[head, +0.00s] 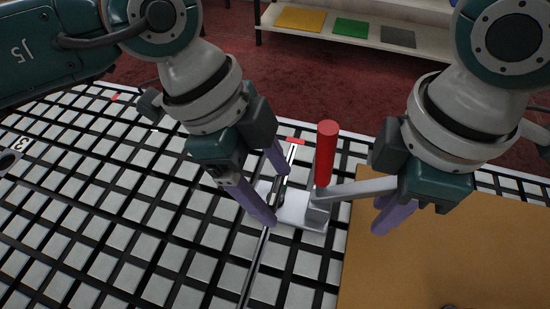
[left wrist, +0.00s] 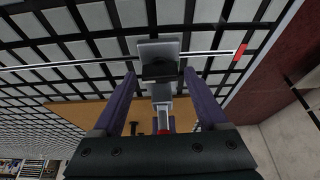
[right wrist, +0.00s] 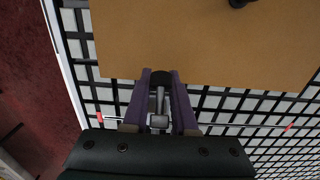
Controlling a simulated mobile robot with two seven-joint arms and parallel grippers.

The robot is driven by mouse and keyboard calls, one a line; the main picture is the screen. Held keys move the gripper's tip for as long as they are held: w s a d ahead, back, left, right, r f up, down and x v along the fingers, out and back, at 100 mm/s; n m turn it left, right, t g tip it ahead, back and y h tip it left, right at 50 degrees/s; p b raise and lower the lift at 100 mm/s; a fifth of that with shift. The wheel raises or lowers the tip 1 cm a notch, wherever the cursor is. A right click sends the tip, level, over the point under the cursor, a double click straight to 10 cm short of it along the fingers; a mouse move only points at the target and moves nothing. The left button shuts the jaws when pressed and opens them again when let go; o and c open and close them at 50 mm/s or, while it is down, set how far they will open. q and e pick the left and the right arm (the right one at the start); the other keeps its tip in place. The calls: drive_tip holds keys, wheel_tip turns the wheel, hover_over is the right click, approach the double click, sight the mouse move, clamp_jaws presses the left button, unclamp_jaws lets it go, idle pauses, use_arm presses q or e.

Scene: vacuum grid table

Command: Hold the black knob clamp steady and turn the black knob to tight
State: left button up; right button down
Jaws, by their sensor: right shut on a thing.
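The clamp has a pale base plate (head: 298,210), an upright red handle (head: 326,152) and a grey arm (head: 357,189) reaching right. Its black knob (left wrist: 158,70) shows in the left wrist view against the plate, by the thin metal rail (left wrist: 90,62). My left gripper (head: 276,197) is open, with its purple fingers on either side of the knob and apart from it. My right gripper (head: 385,214) is shut on the clamp's grey arm. In the right wrist view the arm (right wrist: 160,99) lies between the fingers, with a black end at their tips.
A brown board (head: 445,265) covers the table's right front. The white-tiled black grid table (head: 120,220) is clear at the left. A red marker (head: 295,141) sits at the rail's far end. A low shelf (head: 340,40) with coloured panels stands behind.

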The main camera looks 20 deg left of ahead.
use_arm(q)
drive_tip(key=c, duration=1.1)
drive_tip(key=shift+m, duration=0.4)
drive_tip(key=m+g, duration=0.1)
drive_tip(key=m, duration=0.2)
drive_tip(key=shift+w+m+g, duration=0.2)
drive_tip(key=shift+m+g, duration=0.1)
drive_tip(key=shift+g, duration=0.1)
drive_tip(key=m+g+y, duration=0.1)
drive_tip(key=m, duration=0.2)
drive_tip(key=shift+d+m, duration=0.1)
drive_tip(key=shift+m, duration=0.3)
drive_tip(key=m+g+y, duration=0.1)
drive_tip(key=m, duration=0.3)
drive_tip(key=shift+w+d, duration=0.1)
drive_tip(key=shift+m+g+y, duration=0.4)
drive_tip(key=shift+m+y, duration=0.2)
drive_tip(key=shift+m, duration=1.1)
drive_tip(key=shift+d, duration=0.1)
